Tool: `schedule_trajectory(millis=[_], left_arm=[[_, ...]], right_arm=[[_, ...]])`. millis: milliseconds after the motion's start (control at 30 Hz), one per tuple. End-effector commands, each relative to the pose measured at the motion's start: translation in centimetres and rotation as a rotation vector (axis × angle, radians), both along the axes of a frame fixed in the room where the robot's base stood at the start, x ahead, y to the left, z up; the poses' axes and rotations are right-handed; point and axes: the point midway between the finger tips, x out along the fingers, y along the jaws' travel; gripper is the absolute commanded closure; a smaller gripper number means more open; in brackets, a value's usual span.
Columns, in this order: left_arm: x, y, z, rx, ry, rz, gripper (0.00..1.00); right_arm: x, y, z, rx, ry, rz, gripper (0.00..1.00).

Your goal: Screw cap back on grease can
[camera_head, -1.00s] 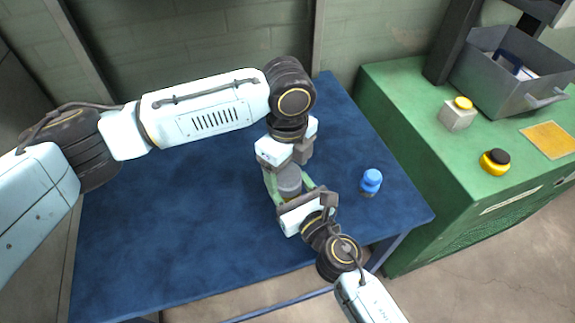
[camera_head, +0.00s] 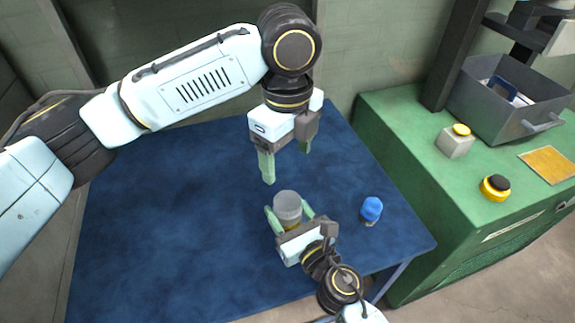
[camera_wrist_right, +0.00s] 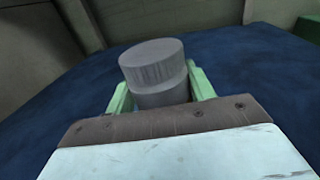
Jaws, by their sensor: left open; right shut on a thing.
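The grease can (camera_head: 293,225) is upright over the blue table, with a wide grey cap (camera_head: 288,203) on its top. In the right wrist view the ribbed cap (camera_wrist_right: 152,62) sits on the grey can body (camera_wrist_right: 162,97); I cannot tell how tight it is. My right gripper (camera_head: 288,215) is shut on the can body, one green finger on each side, also seen in the right wrist view (camera_wrist_right: 160,90). My left gripper (camera_head: 287,166) is open and empty, pointing down above and behind the cap, apart from it.
A small blue-topped bottle (camera_head: 371,209) stands on the blue table (camera_head: 170,230) right of the can. The green cabinet (camera_head: 410,140) beyond the table's right edge carries a grey bin (camera_head: 490,115), a yellow-topped box (camera_head: 455,145) and a yellow-black button (camera_head: 495,187). The table's left side is clear.

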Motion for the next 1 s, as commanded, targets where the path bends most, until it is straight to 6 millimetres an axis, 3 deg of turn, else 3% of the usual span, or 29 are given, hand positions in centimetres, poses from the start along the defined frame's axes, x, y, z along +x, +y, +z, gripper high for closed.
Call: schedule_trajectory(millis=[267,300,500,833,1000], left_arm=[[0.0,0.0,0.2,0.0,0.0,0.0,0.26],[0.0,0.0,0.2,0.0,0.0,0.0,0.26],[0.0,0.0,0.2,0.0,0.0,0.0,0.26],[0.0,0.0,0.1,0.0,0.0,0.0,0.26],[0.0,0.0,-0.2,0.0,0.0,0.0,0.26]], right_arm=[[0.0,0.0,0.0,0.0,-0.001,0.0,1.0],[0.0,0.0,0.0,0.0,-0.001,0.0,0.45],[0.0,0.0,0.0,0.0,0.0,0.0,0.21],[-0.4,-0.2,0.0,0.0,0.0,0.0,0.21],[-2.5,-1.4,-0.2,-0.002,0.001,0.0,0.21]])
